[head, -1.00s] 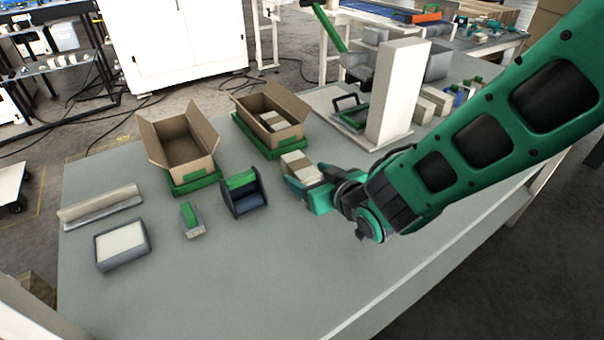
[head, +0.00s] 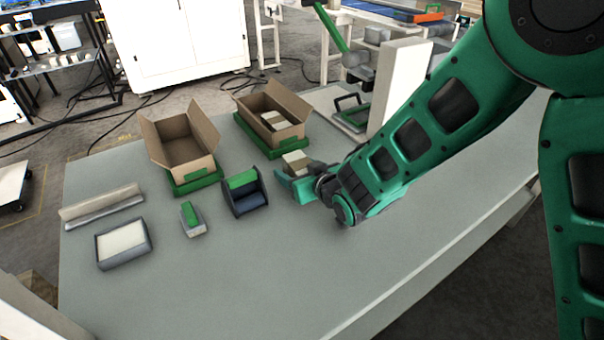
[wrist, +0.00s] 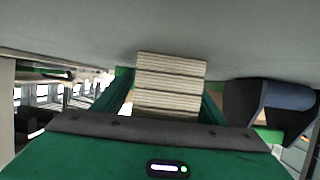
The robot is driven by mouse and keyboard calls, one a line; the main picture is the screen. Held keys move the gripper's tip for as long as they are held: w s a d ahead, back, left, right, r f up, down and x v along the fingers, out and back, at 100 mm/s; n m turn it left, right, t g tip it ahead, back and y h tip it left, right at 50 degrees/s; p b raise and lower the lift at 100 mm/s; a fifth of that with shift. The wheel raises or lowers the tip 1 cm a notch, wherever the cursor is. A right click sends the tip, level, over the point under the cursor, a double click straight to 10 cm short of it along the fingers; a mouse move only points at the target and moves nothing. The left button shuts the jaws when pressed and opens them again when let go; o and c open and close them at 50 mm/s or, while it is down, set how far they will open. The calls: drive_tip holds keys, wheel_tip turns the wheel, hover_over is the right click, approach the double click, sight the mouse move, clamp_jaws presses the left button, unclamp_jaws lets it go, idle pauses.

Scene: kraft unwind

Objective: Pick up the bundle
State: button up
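The bundle (wrist: 170,84) is a pale stack of several layers with dark lines between them. In the wrist view it stands between the two green fingers of my gripper (wrist: 168,100), with a finger close along each side. In the head view the bundle (head: 296,160) is on the grey table, partly hidden behind my gripper (head: 292,178). I cannot tell whether the fingers press on the bundle or leave a small gap. No lift off the table is visible.
A dark blue holder with a green top (head: 243,194) stands left of my gripper. Two open cartons, one empty (head: 181,148) and one with pale stacks inside (head: 262,112), stand behind on green bases. A white post (head: 398,85) rises at the back right. The front table (head: 250,270) is clear.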

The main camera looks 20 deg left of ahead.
drive_tip(key=c, duration=1.1)
